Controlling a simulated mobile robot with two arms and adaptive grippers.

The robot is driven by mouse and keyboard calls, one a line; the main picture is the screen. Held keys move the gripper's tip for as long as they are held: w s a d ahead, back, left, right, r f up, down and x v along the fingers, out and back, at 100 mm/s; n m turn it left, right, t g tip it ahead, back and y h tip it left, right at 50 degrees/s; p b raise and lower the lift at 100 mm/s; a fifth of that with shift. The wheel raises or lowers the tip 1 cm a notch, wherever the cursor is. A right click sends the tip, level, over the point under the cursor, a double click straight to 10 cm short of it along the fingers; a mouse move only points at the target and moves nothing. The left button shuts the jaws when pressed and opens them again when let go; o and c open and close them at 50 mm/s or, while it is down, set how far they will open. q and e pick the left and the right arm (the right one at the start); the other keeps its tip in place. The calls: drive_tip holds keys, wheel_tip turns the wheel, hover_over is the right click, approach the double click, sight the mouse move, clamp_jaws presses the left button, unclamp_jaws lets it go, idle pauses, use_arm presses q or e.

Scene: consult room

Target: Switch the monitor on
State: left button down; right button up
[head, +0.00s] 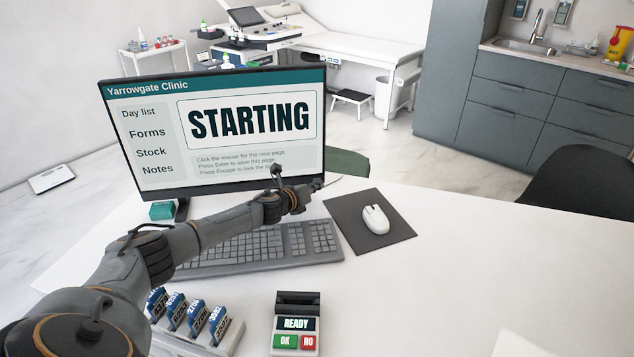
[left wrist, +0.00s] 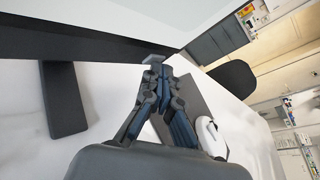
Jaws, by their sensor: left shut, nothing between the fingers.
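The monitor (head: 240,150) stands at the back of the white desk. Its screen is lit and reads "STARTING" beside a list of Day list, Forms, Stock and Notes. My left gripper (head: 312,186) is at the monitor's lower right corner, its arm crossing above the keyboard. In the left wrist view the fingers (left wrist: 154,70) are shut and empty, close to the monitor's dark lower edge (left wrist: 85,45). I cannot tell whether they touch it, and no power button can be made out. My right gripper is not in view.
On the desk are a grey keyboard (head: 260,250), a white mouse (head: 375,219) on a dark mat (head: 347,212), a card reader (head: 296,325) showing "READY", and a rack of blue-topped cards (head: 225,343). The desk's right side is mostly clear. A dark chair (head: 585,175) stands beyond.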

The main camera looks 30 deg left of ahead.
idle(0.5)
use_arm(q)
drive_tip(key=shift+s+d, duration=0.35)
drive_tip(key=shift+s+d+p, duration=0.15)
drive_tip(key=shift+s+p, duration=0.05)
drive_tip(key=shift+p, duration=0.1)
drive_tip(key=shift+s+d+p, duration=0.75)
drive_tip(key=shift+s+d, duration=1)
